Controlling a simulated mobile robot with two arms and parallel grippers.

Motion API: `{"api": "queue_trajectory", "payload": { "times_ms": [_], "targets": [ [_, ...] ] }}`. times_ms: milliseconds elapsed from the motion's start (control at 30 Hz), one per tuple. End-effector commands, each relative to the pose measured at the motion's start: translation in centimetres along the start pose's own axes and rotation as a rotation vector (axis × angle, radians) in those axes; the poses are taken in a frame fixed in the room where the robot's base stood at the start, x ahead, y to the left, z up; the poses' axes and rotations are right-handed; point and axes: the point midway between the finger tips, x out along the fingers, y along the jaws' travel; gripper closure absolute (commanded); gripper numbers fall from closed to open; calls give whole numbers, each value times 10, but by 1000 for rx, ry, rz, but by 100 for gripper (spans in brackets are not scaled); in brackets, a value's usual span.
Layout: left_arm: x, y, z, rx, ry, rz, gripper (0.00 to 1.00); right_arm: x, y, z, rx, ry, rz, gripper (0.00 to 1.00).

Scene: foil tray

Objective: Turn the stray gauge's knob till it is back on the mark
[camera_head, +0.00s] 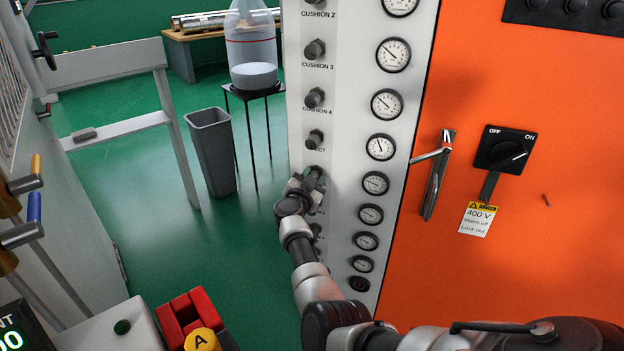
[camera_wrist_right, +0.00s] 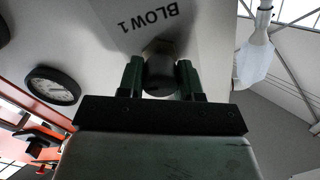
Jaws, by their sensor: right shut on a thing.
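A white panel (camera_head: 346,130) carries a column of dark knobs, with round dial gauges to their right. My right gripper (camera_head: 313,176) is at the knob below the one marked EJECT. In the right wrist view, my right gripper (camera_wrist_right: 160,72) is shut on a dark knob (camera_wrist_right: 160,80), one finger on each side, next to the label BLOW 1. The gauge level with it (camera_head: 376,183) has a needle lying roughly sideways; a gauge also shows in the right wrist view (camera_wrist_right: 53,86). The needle's distance from any mark is too small to tell. My left gripper is out of view.
An orange cabinet (camera_head: 540,270) with a lever handle (camera_head: 436,175) and a black OFF/ON switch (camera_head: 505,150) stands right of the panel. A grey bin (camera_head: 212,150) and a black stand (camera_head: 254,92) bearing a clear vessel (camera_head: 252,45) are at left. Green floor is open between.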

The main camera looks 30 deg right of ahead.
Motion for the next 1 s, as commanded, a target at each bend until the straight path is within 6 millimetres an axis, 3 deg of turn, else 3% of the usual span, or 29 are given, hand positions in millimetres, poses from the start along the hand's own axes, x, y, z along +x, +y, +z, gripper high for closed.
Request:
{"api": "queue_trajectory", "payload": {
  "times_ms": [467,500,633,1000],
  "targets": [
    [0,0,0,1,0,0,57,-1,0,2,14,-4,1,89],
    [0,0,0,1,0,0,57,-1,0,2,13,-4,1,60],
    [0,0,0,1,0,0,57,-1,0,2,13,-3,0,41],
    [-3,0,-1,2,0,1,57,-2,-1,0,13,-2,0,40]
  ]
}}
